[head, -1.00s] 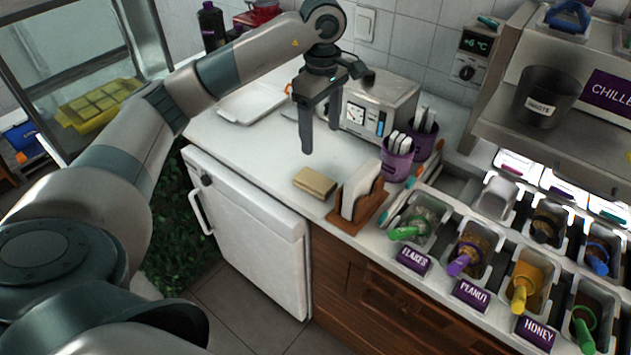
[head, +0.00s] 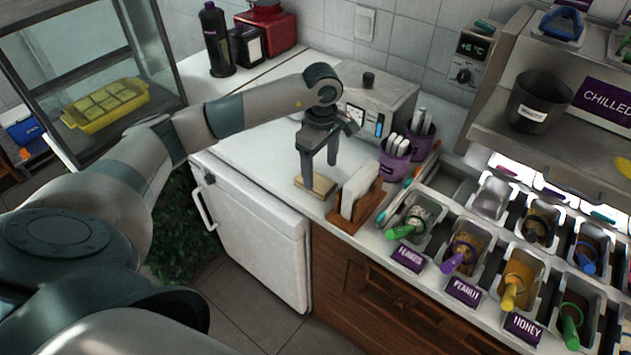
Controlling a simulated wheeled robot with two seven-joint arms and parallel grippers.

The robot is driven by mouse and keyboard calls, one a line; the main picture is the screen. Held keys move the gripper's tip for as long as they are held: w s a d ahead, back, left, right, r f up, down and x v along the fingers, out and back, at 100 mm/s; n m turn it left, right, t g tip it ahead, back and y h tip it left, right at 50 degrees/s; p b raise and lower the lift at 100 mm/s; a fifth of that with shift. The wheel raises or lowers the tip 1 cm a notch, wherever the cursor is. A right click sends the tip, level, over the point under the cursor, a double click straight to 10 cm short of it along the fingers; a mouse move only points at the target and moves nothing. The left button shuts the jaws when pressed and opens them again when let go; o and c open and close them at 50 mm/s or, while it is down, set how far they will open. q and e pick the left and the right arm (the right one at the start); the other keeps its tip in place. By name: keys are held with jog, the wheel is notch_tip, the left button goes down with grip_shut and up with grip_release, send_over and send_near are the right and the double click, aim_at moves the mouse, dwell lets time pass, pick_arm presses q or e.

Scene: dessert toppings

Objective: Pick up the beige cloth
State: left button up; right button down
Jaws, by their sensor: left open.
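The beige cloth (head: 323,188) lies folded on the white counter, near its front edge and just left of the wooden napkin holder (head: 366,205). My left gripper (head: 320,172) points down right over the cloth, its fingers apart. One finger reaches down in front of the cloth's left part and hides some of it. I cannot tell whether the fingertips touch the cloth. My right gripper is out of view.
Purple cutlery cups (head: 395,160) and a grey appliance (head: 372,105) stand behind the gripper. Topping bins with scoops, such as the flakes bin (head: 411,228), fill the right side. The counter (head: 255,150) left of the cloth is clear.

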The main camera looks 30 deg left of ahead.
aim_at(319, 182)
pick_arm(q)
jog(key=shift+a+f+p, duration=0.15)
jog(key=shift+f+p, duration=0.6)
jog(key=shift+p, duration=0.1)
notch_tip(319, 182, down, 3)
jog(key=shift+w+r+p, duration=0.1)
jog(key=shift+p, duration=0.6)
jog(key=shift+f, duration=0.45)
jog(key=shift+a, duration=0.1)
jog(key=shift+c, duration=0.3)
jog(key=c, duration=1.1)
